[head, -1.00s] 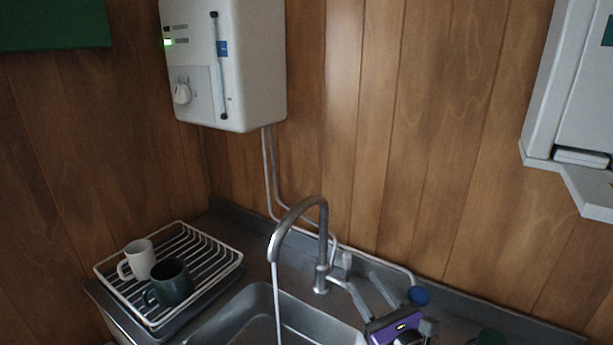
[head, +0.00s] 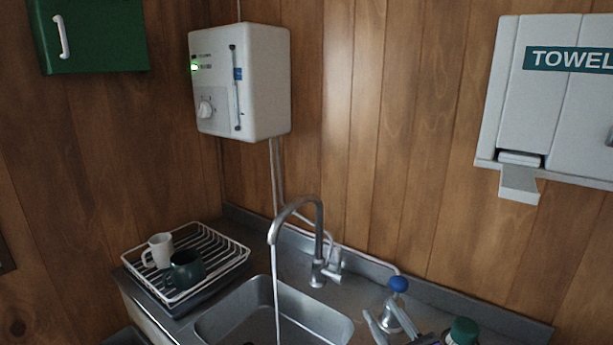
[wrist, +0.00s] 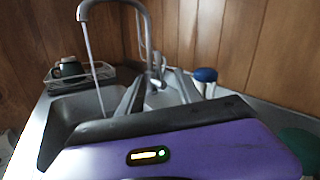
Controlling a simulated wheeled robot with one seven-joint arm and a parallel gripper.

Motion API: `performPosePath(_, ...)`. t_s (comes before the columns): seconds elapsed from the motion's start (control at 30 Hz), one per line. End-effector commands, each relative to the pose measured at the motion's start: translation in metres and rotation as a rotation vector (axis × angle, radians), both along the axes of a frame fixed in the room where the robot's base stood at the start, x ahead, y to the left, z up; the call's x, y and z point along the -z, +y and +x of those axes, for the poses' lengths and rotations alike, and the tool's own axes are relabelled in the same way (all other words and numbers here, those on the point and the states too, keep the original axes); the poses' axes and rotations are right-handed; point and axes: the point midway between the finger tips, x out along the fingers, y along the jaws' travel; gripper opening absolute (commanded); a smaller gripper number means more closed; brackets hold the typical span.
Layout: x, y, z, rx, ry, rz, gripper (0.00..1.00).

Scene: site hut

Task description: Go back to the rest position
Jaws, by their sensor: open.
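My gripper (head: 382,311) is at the bottom of the head view, over the counter to the right of the sink. Its two grey fingers are apart with nothing between them. In the wrist view the open fingers (wrist: 160,78) point toward the base of the tap, above my purple wrist housing. The curved metal tap (head: 318,235) stands behind the sink (head: 225,325), and a thin stream of water (head: 276,300) falls from its spout. Most of my arm is out of the head view.
A blue-topped container (head: 398,284) and a green-topped one (head: 463,330) stand close to my gripper. A white rack (head: 235,262) left of the sink holds a white mug (head: 160,249) and a dark green mug (head: 186,270). A water heater (head: 265,90) and towel dispenser (head: 520,110) hang on the wall.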

Motion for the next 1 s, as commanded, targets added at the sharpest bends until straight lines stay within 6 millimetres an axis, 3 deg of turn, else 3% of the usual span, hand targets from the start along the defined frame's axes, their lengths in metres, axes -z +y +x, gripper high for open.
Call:
performPosePath(0.33, -0.019, -0.016, 0.0, 0.109, -0.127, -0.341, 0.42)
performPosePath(0.53, -0.018, -0.03, -0.023, 0.209, -0.209, -0.709, 0.42)
performPosePath(0.67, -0.004, -0.044, -0.063, 0.287, -0.253, -1.089, 0.42)
performPosePath(0.8, 0.013, -0.057, -0.119, 0.34, -0.286, -1.526, 0.42)
performPosePath(1.0, 0.026, -0.063, -0.201, 0.342, -0.325, -2.046, 0.42)
